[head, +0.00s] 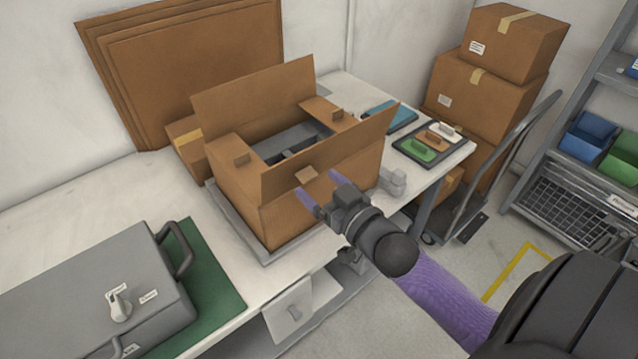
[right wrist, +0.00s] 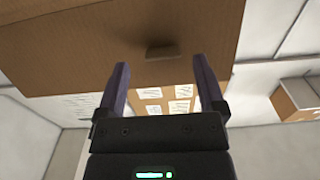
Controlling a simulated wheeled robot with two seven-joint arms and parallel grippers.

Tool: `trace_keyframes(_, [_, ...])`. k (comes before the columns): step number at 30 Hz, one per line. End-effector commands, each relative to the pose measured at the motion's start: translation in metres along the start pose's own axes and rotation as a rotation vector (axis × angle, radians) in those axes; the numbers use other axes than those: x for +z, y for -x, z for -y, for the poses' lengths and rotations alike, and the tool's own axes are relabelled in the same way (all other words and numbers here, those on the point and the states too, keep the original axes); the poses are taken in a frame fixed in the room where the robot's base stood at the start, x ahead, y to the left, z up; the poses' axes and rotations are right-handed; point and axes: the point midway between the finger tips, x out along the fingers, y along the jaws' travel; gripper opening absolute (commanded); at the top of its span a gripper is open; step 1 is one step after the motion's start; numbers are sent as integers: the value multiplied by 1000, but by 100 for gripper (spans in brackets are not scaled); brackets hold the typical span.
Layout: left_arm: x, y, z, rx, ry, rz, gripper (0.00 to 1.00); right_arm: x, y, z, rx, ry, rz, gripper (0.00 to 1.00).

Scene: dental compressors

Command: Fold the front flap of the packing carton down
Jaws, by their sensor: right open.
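The packing carton (head: 300,220) stands on a grey tray on the bench, with grey contents partly visible inside. Its front flap (head: 352,143) stands up and carries a small brown tab (head: 307,174). The back flap (head: 250,90) also stands up. The left and right side flaps lie folded inward. My right gripper (head: 318,188) is open and empty in front of the front flap. In the right wrist view the tab (right wrist: 162,52) shows between and just beyond the fingertips (right wrist: 160,66), with no visible contact. My left gripper is not in view.
A grey case (head: 90,300) lies on a green mat at left. Flat cardboard sheets (head: 190,70) lean on the wall behind. A tray of coloured blocks (head: 433,145) and a blue item (head: 390,117) lie right of the carton. Stacked boxes (head: 490,90) stand on a trolley.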

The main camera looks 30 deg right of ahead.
Motion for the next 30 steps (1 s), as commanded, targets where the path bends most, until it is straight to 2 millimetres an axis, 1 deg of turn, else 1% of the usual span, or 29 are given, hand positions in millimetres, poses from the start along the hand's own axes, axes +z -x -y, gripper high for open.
trace_keyframes(1, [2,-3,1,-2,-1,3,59,2,-7,0,0,0,-1,88])
trace_keyframes(4, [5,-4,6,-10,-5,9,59,1,-17,0,0,0,0,88])
trace_keyframes(8, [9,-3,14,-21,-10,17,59,0,-21,0,1,0,2,88])
trace_keyframes(13, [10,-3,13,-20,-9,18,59,0,-21,0,1,0,2,88])
trace_keyframes(14, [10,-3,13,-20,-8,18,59,0,-21,0,1,0,2,84])
trace_keyframes(15, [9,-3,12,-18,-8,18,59,0,-21,0,1,0,2,76])
trace_keyframes(17, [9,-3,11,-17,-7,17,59,0,-21,0,1,0,2,63])
trace_keyframes(18, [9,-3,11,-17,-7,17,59,0,-21,0,1,0,2,54])
trace_keyframes(23, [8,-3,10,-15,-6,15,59,0,-21,0,1,0,2,20])
trace_keyframes(24, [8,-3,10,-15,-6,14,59,0,-21,0,1,0,2,12])
trace_keyframes(26, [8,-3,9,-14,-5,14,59,1,-21,0,1,0,2,0])
trace_keyframes(30, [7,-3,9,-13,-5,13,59,1,-21,0,1,0,3,0])
